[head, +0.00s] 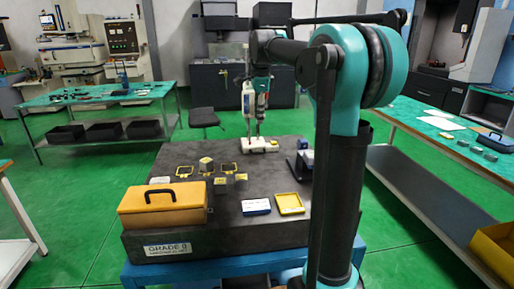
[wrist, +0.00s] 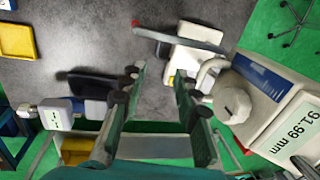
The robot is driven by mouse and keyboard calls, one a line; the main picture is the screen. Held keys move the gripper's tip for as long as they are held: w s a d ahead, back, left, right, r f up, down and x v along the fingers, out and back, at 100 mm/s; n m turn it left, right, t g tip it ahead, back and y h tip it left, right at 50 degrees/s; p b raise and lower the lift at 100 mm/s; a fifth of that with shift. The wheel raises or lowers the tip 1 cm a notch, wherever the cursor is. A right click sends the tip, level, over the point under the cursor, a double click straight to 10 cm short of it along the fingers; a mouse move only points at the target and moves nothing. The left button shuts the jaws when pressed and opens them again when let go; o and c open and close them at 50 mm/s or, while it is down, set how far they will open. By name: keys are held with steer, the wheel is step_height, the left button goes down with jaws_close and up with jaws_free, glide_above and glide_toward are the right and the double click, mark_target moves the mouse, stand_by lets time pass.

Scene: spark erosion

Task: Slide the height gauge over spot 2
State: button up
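The height gauge (head: 247,101) stands upright near the far edge of the dark surface plate (head: 240,226), its pale base (head: 258,146) on the plate. I cannot tell whether that finger touches the gauge. Yellow-edged square marks, one at the left (head: 184,171) and one farther right (head: 228,168), show mid-plate. No number is readable, so I cannot tell which is spot 2.
A grey block (head: 206,165) and smaller blocks stand among the marks. An orange case (head: 162,205) fills the front left. A blue-and-white box (head: 255,207) and yellow tray (head: 290,204) lie front right. A dark object (head: 304,164) stands at the right edge. Some plate between is bare.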

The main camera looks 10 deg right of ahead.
mark_target(258, 153)
steer(key=w+f, duration=0.1)
steer(key=f, duration=0.9)
steer(key=w+f, duration=0.1)
steer(key=f, duration=0.4)
steer(key=shift+w+f, duration=0.35)
steer(key=shift+f, duration=0.05)
jaws_close()
